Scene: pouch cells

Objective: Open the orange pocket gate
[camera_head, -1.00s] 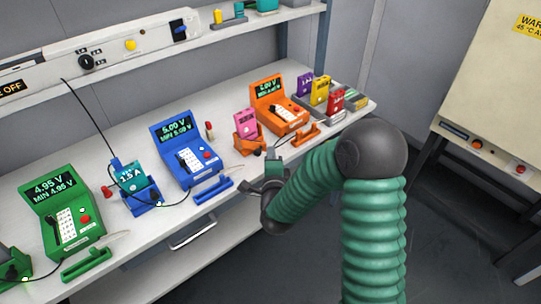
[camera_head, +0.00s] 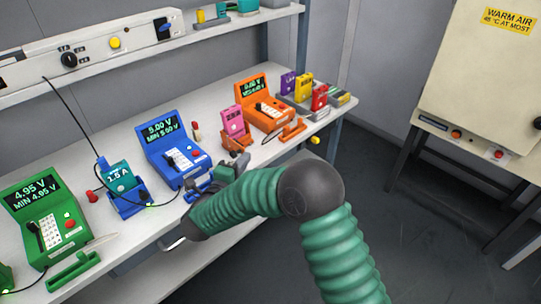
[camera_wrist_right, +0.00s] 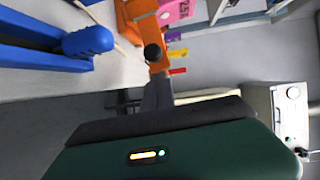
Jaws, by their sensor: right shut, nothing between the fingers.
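The orange pocket (camera_head: 236,141) stands on the bench in front of the orange tester, with a pink cell (camera_head: 233,121) upright in it. It also shows at the top of the wrist view (camera_wrist_right: 138,30), with the pink cell (camera_wrist_right: 176,9) beside it. An orange bar-like piece (camera_head: 293,130) lies to its right near the bench edge; I cannot tell which orange part is the gate. My right gripper (camera_head: 229,171) is shut and empty, at the bench's front edge, just in front of the orange pocket. Its dark tip (camera_wrist_right: 153,53) appears close below the orange in the wrist view. My left gripper is out of view.
The blue tester (camera_head: 172,150) and blue pocket (camera_head: 130,203) stand left of my gripper; a blue piece (camera_wrist_right: 88,41) is close in the wrist view. The orange tester (camera_head: 263,103) and several coloured cells stand farther right. Free floor lies in front.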

